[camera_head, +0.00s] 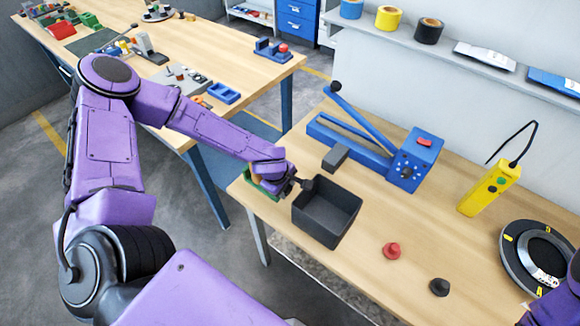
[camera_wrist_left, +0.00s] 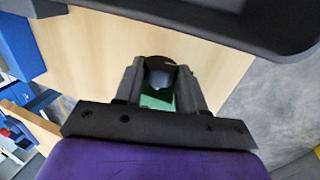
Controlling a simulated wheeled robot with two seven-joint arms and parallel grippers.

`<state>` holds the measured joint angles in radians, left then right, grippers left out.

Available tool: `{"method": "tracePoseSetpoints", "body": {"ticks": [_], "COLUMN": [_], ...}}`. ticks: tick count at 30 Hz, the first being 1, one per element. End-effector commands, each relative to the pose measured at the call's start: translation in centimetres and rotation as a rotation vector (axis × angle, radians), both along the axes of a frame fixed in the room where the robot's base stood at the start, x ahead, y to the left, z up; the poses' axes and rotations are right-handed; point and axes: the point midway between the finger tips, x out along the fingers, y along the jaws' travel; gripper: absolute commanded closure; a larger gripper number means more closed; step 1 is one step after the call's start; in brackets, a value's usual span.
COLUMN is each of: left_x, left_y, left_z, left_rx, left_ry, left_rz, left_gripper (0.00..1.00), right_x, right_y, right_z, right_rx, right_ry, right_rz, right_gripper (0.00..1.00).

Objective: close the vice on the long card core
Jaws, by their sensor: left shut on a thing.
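The green vice (camera_head: 262,184) is at the left edge of the near bench, mostly hidden behind my left gripper. Part of its green body also shows in the left wrist view (camera_wrist_left: 157,102). My left gripper (camera_head: 297,182) is shut on a dark rounded knob (camera_wrist_left: 160,72), which appears to be the end of the vice handle. The two black fingers stand on either side of it. I cannot make out the long card core or the vice jaws. My right gripper is out of view; only a bit of purple arm shows at the lower right.
A black open bin (camera_head: 345,228) stands just right of my left gripper. Behind it are a grey block (camera_head: 335,158) and a blue lever machine (camera_head: 408,165). A red knob (camera_head: 392,251), a black knob (camera_head: 439,287), a yellow device (camera_head: 488,190) and a round black disc (camera_head: 512,262) lie further right.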

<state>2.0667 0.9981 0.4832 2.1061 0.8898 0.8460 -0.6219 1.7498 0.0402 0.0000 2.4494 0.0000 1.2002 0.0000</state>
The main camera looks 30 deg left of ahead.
Motion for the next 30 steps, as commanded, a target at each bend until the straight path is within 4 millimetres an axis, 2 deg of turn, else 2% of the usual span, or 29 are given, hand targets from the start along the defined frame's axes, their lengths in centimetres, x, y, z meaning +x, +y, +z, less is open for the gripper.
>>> {"method": "tracePoseSetpoints", "body": {"ticks": [8, 18, 27, 30], "left_x": [0.2, 1.0, 1.1, 1.4], "left_y": [-0.1, 0.0, -0.1, -0.2], "left_z": [0.0, 0.1, 0.2, 0.1], "left_rx": [0.0, 0.026, 0.025, 0.034], "left_ry": [0.007, 0.29, 0.323, 0.417], "left_rz": [-0.003, 0.002, -0.002, 0.002], "left_gripper": [0.8, 0.8, 0.8, 0.8], "right_x": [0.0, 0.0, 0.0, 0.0], "right_y": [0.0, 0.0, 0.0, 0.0], "right_z": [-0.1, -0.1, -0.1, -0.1], "right_rx": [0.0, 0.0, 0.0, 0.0], "right_ry": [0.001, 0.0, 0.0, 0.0], "right_rz": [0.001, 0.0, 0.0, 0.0], "right_gripper": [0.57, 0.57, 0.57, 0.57]}}
